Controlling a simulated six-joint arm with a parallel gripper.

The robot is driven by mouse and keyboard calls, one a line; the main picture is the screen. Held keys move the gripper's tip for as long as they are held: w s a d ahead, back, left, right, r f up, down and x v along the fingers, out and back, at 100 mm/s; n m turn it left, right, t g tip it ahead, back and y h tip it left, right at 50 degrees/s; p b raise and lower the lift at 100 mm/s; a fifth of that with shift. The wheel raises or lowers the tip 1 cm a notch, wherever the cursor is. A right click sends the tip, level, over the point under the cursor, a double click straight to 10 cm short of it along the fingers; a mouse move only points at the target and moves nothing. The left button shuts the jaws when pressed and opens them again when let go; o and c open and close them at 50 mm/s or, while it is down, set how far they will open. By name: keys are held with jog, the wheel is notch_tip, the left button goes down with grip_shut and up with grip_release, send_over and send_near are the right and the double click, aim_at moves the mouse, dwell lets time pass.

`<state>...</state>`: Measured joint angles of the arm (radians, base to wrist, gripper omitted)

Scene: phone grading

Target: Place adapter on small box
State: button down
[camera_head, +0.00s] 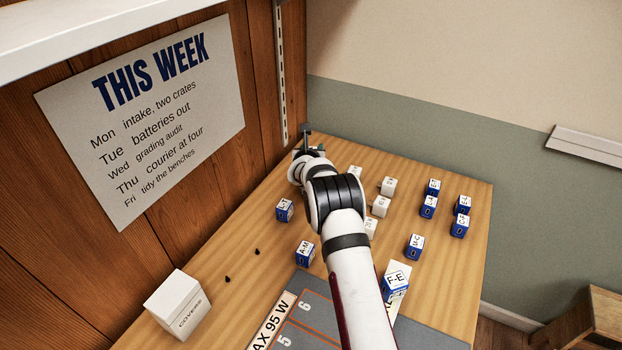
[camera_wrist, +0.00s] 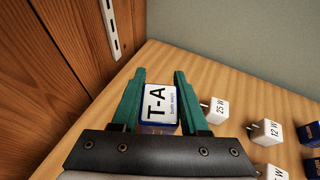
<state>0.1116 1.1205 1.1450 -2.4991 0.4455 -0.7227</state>
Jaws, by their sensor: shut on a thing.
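My gripper (camera_wrist: 158,100) has green fingers closed on both sides of a small blue-and-white block labelled T-A (camera_wrist: 158,108), which seems to be the adapter. The lettered face of the block is turned to the wrist camera. In the head view my gripper (camera_head: 308,146) is at the far left corner of the wooden table, and my arm hides most of what it holds. A white box labelled COVERS (camera_head: 178,304) stands at the near left of the table, well away from my gripper. I cannot tell whether it is the small box.
Several blue-and-white blocks, such as A-M (camera_head: 305,254) and F-E (camera_head: 395,287), and white plugs (camera_head: 388,186) stand around my arm. A grey marked mat (camera_head: 310,325) lies at the front. Two small dark bits (camera_head: 257,251) lie near the COVERS box. A wooden wall borders the left.

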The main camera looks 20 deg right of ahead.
notch_tip(320, 180, down, 6)
jog(key=shift+f, duration=0.25)
jog(key=shift+c, duration=2.1)
grip_release()
